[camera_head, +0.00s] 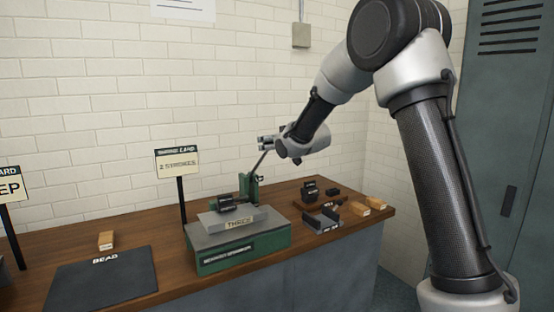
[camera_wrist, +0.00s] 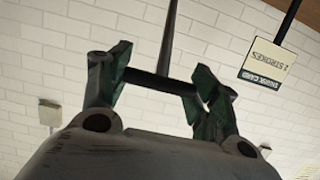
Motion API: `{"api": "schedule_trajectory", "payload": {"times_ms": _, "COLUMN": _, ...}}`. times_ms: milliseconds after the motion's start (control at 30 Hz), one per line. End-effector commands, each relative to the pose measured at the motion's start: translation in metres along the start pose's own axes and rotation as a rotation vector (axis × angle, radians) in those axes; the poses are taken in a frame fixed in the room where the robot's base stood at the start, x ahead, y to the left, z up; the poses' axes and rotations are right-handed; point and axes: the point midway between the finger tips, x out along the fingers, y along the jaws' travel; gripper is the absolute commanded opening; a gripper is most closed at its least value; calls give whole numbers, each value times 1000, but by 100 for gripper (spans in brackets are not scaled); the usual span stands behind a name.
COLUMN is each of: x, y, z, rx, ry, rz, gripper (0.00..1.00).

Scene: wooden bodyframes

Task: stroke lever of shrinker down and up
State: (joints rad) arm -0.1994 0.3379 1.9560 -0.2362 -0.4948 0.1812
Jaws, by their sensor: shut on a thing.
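The shrinker (camera_head: 240,255) stands on the bench, with a green base, a grey top and a plate reading "THREE". Its lever (camera_head: 259,163) rises from a green bracket (camera_head: 249,186) at the back and slants up to the right. My gripper (camera_head: 266,142) is shut on the upper end of the lever. In the wrist view the dark lever rod (camera_wrist: 167,40) runs up between the fingers of my gripper (camera_wrist: 160,88).
A sign (camera_head: 177,162) reading "2 STROKES" stands behind the shrinker. A dark mat (camera_head: 103,280) marked "BEAD" and a wooden block (camera_head: 106,240) lie left. Small dark fixtures (camera_head: 322,220) and wooden blocks (camera_head: 374,203) sit right. A brick wall is behind, a locker (camera_head: 500,130) at right.

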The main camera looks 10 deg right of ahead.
Motion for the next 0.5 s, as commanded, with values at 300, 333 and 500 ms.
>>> {"api": "schedule_trajectory", "payload": {"times_ms": 300, "x": 15, "y": 0, "z": -27, "rx": 0, "ry": 6, "rz": 0, "gripper": 19}}
{"api": "schedule_trajectory", "payload": {"times_ms": 333, "x": 16, "y": 0, "z": -28, "rx": 0, "ry": 6, "rz": 0, "gripper": 19}}
{"api": "schedule_trajectory", "payload": {"times_ms": 500, "x": 17, "y": 0, "z": -30, "rx": 0, "ry": 7, "rz": 0, "gripper": 19}}
